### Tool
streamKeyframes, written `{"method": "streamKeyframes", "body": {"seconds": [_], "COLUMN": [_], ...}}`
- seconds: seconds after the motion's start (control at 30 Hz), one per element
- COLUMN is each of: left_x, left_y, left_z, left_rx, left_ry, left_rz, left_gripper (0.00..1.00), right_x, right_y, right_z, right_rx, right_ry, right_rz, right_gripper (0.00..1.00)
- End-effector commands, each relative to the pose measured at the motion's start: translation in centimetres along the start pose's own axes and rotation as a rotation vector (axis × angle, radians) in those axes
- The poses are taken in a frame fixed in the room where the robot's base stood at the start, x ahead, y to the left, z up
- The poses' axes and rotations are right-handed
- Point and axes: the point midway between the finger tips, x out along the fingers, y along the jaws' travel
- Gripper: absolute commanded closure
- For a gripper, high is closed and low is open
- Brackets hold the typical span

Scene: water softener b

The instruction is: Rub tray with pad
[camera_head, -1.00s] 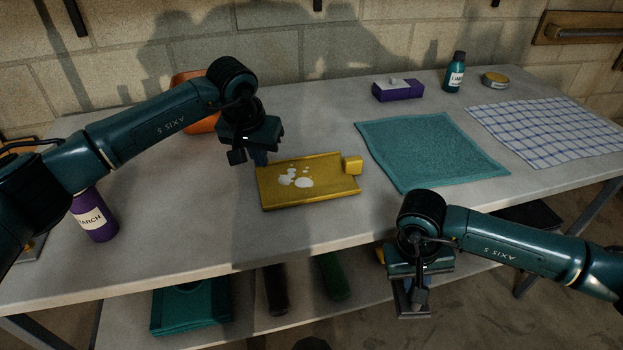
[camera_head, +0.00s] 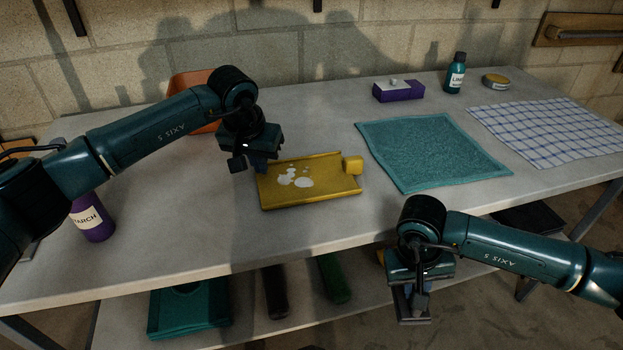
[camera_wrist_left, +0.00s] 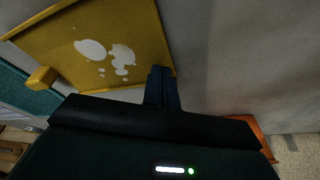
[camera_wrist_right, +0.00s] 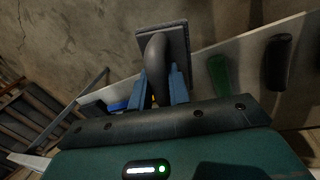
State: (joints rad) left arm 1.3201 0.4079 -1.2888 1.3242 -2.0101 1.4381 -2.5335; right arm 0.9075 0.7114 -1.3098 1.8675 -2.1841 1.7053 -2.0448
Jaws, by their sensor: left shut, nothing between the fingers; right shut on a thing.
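The yellow tray (camera_head: 335,194) lies on the table and bears several white spots (camera_head: 295,179) on its floor. A yellow block-like handle (camera_head: 352,165) shows at its right end. My left gripper (camera_head: 258,165) is shut and empty, just beside the tray's left end; whether it touches cannot be told. In the left wrist view its closed fingers (camera_wrist_left: 162,88) are near the tray's edge (camera_wrist_left: 165,40). My right gripper (camera_head: 412,290) is in front of the table's front edge. It is shut on the grey pad (camera_wrist_right: 165,50) by its curved handle, clear in the right wrist view.
A teal cloth (camera_head: 430,150) and a checked cloth (camera_head: 550,130) lie right of the tray. A purple box (camera_head: 398,91), a dark bottle (camera_head: 455,75) and a tin (camera_head: 496,81) stand behind. A purple starch bottle (camera_head: 92,220) and an orange bin (camera_head: 190,88) are on the left.

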Motion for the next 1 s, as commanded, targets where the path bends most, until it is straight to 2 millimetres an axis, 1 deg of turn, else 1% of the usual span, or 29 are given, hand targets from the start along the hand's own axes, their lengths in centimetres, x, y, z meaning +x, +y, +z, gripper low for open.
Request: {"method": "streamKeyframes", "body": {"seconds": [0.43,0.57,0.67,1.0], "left_x": [0.9,0.8,0.3,-2.3], "left_y": [0.0,0.0,0.0,0.0], "left_z": [0.3,0.2,0.1,-0.7], "left_rx": [0.000,0.000,0.000,0.000], "left_ry": [0.000,0.000,0.001,0.001], "left_rz": [-0.001,0.000,0.000,-0.001], "left_gripper": [1.00,1.00,1.00,1.00], "right_x": [0.8,0.6,0.4,-1.0], "right_y": [-0.2,-0.1,-0.1,0.2], "right_z": [0.0,0.0,0.0,0.0], "right_rx": [0.000,0.000,0.000,0.000], "right_ry": [0.000,0.000,0.000,0.000], "right_rz": [0.000,0.000,0.000,0.000], "right_gripper": [1.00,1.00,1.00,1.00]}}
